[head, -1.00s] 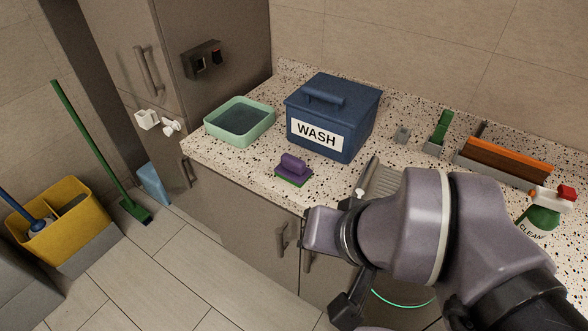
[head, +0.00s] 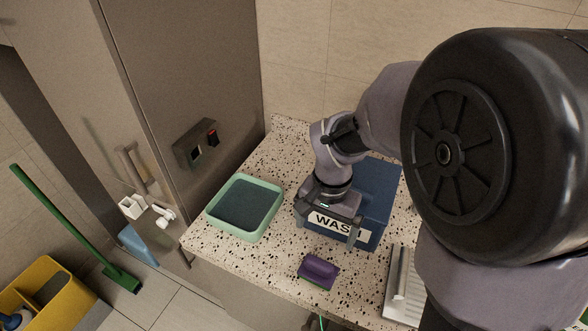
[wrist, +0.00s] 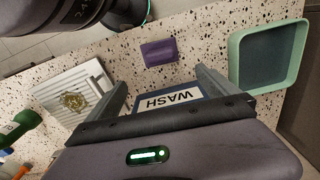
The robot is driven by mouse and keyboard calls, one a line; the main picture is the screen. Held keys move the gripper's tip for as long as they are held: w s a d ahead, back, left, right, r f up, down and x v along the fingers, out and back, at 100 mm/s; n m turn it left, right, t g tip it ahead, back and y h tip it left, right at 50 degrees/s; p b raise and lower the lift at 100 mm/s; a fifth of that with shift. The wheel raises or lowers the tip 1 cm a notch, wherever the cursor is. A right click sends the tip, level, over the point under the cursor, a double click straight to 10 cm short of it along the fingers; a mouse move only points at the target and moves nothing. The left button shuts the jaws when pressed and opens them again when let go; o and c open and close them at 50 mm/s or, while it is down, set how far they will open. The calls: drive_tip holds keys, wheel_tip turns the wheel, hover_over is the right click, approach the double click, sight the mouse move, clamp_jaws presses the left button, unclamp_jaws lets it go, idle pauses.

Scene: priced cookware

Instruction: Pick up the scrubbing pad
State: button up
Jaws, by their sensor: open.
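Speckled counter (head: 262,262) is bare around the pad. A tall cabinet (head: 190,80) rises at the left; its side borders the counter.

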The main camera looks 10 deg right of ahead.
drive_tip(key=b, duration=0.3)
approach(320, 262)
drive_tip(key=f, duration=0.5)
drive_tip(key=shift+s+d+f, duration=0.15)
drive_tip(key=shift+s+d, duration=0.05)
drive_tip(key=shift+s, duration=0.15)
drive_tip(key=f, duration=0.1)
drive_tip(key=f+b, duration=0.1)
drive_tip(key=f, duration=0.1)
drive_tip(key=f+b, duration=0.1)
drive_tip(key=f, duration=0.1)
drive_tip(key=shift+w+a+f, duration=0.1)
drive_tip(key=shift+w+a, duration=0.15)
drive_tip(key=shift+w, duration=0.15)
drive_tip(key=shift+s, duration=0.1)
drive_tip(key=c, duration=1.5)
drive_tip(key=shift+r+p, duration=0.35)
drive_tip(key=shift+r, duration=0.3)
wheel_tip(320, 262, up, 2)
drive_tip(key=shift+r+p, duration=0.25)
drive_tip(key=shift+p, duration=0.3)
drive_tip(key=shift+s+d+r+b, duration=0.25)
drive_tip(key=shift+s+d+b, duration=0.2)
drive_tip(key=shift+s+b, duration=1.75)
drive_tip(key=shift+s+d+r+b, duration=0.35)
drive_tip(key=shift+s+b, duration=0.9)
drive_tip(key=shift+s, duration=1.8)
drive_tip(key=shift+s+d+r+b, duration=0.15)
drive_tip(key=shift+s+d+b, duration=0.35)
drive_tip(key=shift+s+b, duration=1.7)
